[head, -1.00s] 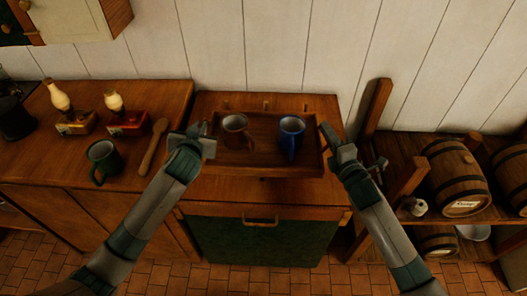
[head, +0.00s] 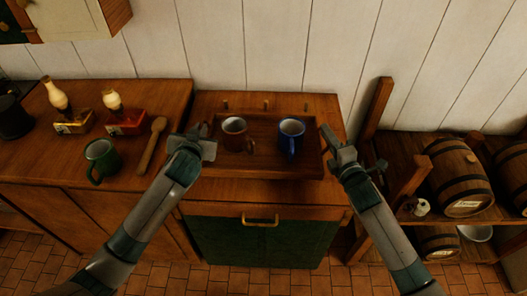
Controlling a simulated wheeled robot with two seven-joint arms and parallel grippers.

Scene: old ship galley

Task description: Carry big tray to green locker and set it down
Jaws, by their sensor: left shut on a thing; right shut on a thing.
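The big tray (head: 265,171) is a brown wooden tray over the top of the green locker (head: 262,243), which has a green front and a brass-coloured handle. I cannot tell whether the tray touches the locker top. A brown mug (head: 234,133) and a blue mug (head: 291,138) stand upright in the tray. My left gripper (head: 203,140) is shut on the tray's left end. My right gripper (head: 327,142) is shut on the tray's right end. The fingertips are partly hidden by the gripper bodies.
The counter at left (head: 50,160) holds a green mug (head: 102,160), a wooden spoon (head: 154,144), two lamps on red and brass-coloured boxes (head: 127,123) and a dark pot (head: 14,118). A rack with barrels (head: 460,177) stands at right. A plank wall (head: 290,50) is behind.

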